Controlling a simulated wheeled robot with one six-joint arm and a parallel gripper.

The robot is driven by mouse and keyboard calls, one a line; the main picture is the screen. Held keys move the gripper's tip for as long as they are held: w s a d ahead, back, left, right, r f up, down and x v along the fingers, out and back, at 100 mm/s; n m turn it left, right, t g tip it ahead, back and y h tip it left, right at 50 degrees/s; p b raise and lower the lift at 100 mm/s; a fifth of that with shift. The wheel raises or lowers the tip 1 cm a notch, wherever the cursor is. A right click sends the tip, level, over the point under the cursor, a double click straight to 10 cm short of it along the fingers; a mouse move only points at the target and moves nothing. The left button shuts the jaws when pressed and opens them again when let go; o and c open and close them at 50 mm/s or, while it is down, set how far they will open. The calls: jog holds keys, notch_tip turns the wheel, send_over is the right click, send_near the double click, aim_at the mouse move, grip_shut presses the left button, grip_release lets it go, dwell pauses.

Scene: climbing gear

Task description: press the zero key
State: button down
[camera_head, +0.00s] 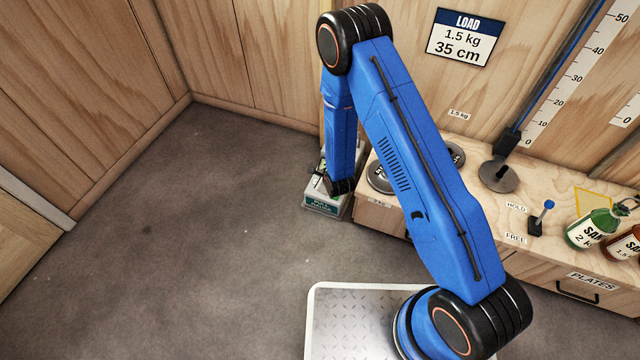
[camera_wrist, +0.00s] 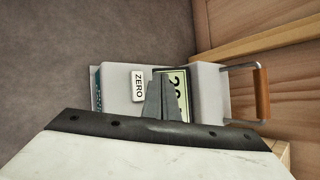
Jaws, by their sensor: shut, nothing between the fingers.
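The gauge (camera_head: 322,206), a pale box with a green label, stands on the floor by the wooden bench. It also shows in the wrist view as a light grey body (camera_wrist: 117,92). Its white ZERO key (camera_wrist: 138,86) is in plain sight there. Beside the key is a display (camera_wrist: 185,100) with dark digits, partly hidden by my fingers. My gripper (camera_wrist: 163,80) is shut and empty. In the wrist view its tips appear just right of the key, over the display's edge. Their height above the gauge is hard to tell. In the head view my arm hides much of the gauge.
A handle with a brown grip (camera_wrist: 262,92) sticks out from the gauge toward the wooden wall. The grey floor (camera_head: 180,220) to the left is clear.

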jog(key=shift+f, duration=2.1)
jog(key=shift+f, duration=0.15)
dwell(0.4)
jog(key=shift+f, duration=0.2)
jog(key=shift+f, duration=0.4)
dwell(0.8)
jog(key=shift+r, duration=0.8)
jog(key=shift+r, duration=0.1)
jog(key=shift+r, duration=2.4)
